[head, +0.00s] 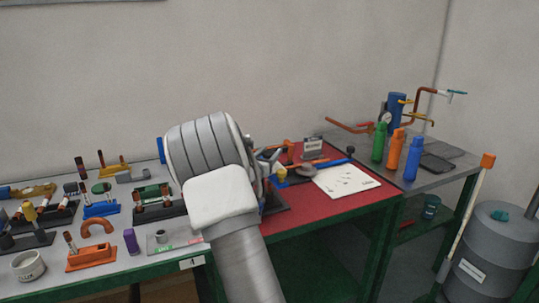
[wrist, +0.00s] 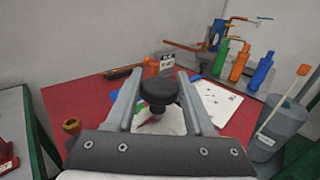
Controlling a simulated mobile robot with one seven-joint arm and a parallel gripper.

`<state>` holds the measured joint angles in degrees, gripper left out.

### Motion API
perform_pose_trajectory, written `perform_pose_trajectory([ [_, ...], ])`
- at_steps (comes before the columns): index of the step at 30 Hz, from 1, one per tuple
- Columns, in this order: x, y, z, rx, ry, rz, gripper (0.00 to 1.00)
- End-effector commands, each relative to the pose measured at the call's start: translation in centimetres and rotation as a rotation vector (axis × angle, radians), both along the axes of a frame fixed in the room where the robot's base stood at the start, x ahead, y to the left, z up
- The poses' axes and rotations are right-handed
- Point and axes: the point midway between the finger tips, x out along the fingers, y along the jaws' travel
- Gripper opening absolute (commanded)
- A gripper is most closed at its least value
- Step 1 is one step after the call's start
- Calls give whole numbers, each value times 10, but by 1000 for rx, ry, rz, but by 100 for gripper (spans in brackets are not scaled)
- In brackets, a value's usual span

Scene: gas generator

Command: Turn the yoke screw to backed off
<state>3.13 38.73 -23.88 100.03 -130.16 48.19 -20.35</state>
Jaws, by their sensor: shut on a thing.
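A black round knob (wrist: 158,90), which looks like the head of the yoke screw, stands between the fingers of my gripper (wrist: 160,74) in the wrist view. The fingers lie on its left and right sides and are shut on it. A pale part with a bit of red (wrist: 152,123) shows below the knob; the rest of the yoke is hidden by the knob and gripper. I cannot tell the screw's turn from these frames. In the head view my arm covers the gripper and the knob over the red bench top (head: 310,212).
A white card (head: 345,181) lies right of my arm. Green (head: 379,143), orange (head: 395,151) and blue (head: 411,159) bottles stand on the grey table beside pipework (head: 397,112). A grey drum (head: 490,250) stands at right. Several small parts crowd the left bench (head: 130,270).

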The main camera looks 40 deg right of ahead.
Motion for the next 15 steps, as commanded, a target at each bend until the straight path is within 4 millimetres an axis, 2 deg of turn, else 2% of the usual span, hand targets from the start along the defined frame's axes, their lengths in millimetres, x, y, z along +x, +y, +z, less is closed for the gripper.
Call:
perform_pose_trajectory([
  [2,0,0,0,1,1,0,0],
  [3,0,0,0,0,0,0,59],
  [6,0,0,0,0,0,0,77],
  [7,0,0,0,0,0,0,82],
  [15,0,0,0,0,0,-1,83],
])
